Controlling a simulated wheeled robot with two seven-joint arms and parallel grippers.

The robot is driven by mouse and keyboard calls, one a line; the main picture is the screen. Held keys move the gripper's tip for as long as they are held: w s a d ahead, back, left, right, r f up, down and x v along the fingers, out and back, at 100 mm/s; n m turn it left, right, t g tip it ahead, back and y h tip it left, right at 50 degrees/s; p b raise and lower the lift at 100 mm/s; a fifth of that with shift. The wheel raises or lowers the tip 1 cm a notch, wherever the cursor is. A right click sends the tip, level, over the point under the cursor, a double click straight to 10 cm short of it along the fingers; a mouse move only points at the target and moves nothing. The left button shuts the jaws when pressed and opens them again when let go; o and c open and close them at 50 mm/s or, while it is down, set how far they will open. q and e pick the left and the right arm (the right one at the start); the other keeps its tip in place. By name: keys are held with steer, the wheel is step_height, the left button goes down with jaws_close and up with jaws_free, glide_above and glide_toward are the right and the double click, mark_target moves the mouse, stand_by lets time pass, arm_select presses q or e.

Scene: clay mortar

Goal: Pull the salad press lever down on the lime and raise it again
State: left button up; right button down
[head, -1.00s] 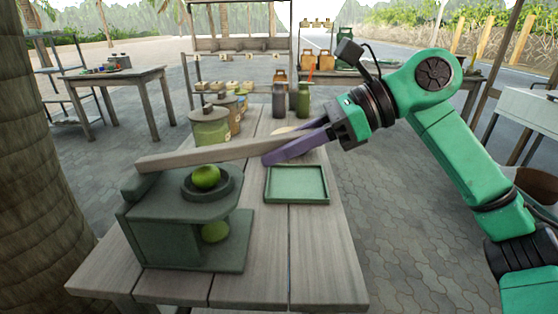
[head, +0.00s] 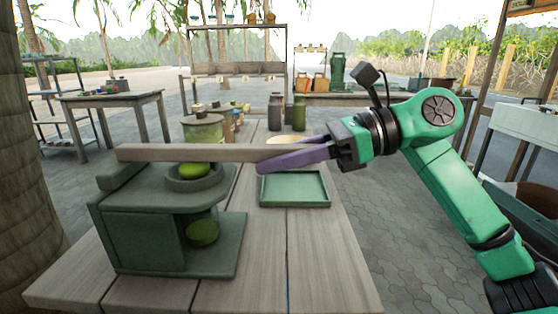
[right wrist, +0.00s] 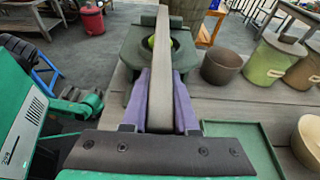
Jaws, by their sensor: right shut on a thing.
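The dark green salad press (head: 150,235) stands on the near left of the wooden table. Its round cup holds a green lime (head: 195,170), partly covered by the lever in the head view. A second green round thing (head: 202,233) shows lower, under the cup. The long wooden lever (head: 190,153) lies nearly level above the cup; I cannot tell whether it touches the lime. My right gripper (head: 266,161) is shut on the lever's free end, with purple fingers on both sides of it in the right wrist view (right wrist: 160,82). My left gripper is not in view.
A shallow green tray (head: 295,203) lies on the table below my right gripper. Lidded pots (head: 203,128) and dark bottles (head: 275,113) stand farther back. The table's front right is bare.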

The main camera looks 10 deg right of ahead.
steer(key=shift+a+f, duration=0.1)
steer(key=shift+f, duration=0.25)
steer(key=c, duration=1)
jaws_free()
steer(key=o, duration=0.3)
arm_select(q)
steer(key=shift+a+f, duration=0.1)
arm_select(e)
steer(key=shift+r, duration=0.1)
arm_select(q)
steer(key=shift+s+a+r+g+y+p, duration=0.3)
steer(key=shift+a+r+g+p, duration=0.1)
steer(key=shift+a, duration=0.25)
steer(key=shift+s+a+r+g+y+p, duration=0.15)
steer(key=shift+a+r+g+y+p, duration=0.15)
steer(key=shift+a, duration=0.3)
arm_select(e)
steer(key=v, duration=1.4)
steer(key=shift+d+r, duration=0.15)
steer(key=shift+d, duration=0.05)
